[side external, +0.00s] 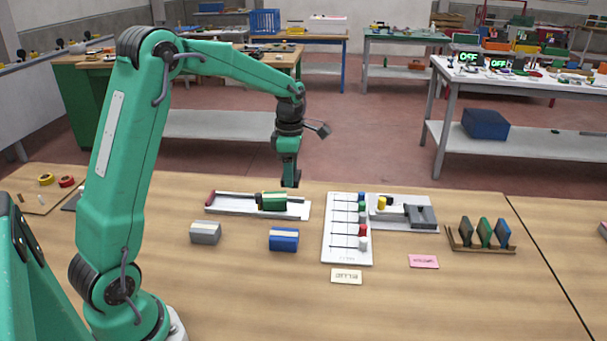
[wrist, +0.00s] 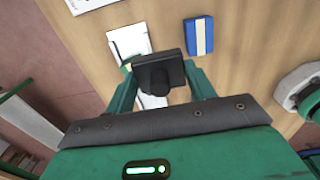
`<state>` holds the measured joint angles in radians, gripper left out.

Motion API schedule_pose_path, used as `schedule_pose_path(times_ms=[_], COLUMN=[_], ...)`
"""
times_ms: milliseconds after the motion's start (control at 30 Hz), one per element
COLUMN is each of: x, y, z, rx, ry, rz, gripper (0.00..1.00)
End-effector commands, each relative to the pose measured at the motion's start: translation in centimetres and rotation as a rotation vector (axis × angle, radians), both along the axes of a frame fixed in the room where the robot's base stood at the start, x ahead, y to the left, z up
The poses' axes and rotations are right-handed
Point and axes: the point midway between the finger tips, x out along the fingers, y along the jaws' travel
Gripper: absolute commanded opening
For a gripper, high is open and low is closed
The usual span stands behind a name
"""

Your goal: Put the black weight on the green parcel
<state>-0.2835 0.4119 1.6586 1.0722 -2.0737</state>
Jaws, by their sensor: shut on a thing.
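My gripper (side external: 290,178) points down above the far part of the bench and is shut on the black weight. In the wrist view the black weight (wrist: 158,72) is a dark block with a knob, held between the two green fingers. The green parcel (side external: 273,201), with a pale band, lies on a white tray (side external: 226,207) below and slightly left of my gripper in the side view. The weight is apart from the parcel, with a gap beneath it. In the wrist view the weight and fingers hide most of what lies beyond them.
A blue parcel (side external: 284,240) and a grey parcel (side external: 205,233) lie nearer. A white board (side external: 340,244) with coloured knobs, a tray with a grey block (side external: 420,215), and a rack of plates (side external: 480,236) stand to the right. Two cards lie in front; the bench front is mostly clear.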

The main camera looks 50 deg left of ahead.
Motion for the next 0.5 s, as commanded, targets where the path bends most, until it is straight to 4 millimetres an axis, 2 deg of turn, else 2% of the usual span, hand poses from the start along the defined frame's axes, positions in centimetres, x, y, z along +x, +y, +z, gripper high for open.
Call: schedule_pose_path(times_ms=[500], x=[0.7], y=[8.0], z=[-4.7], rx=[0.001], ry=[-0.002], rz=[0.002], gripper=[0.17])
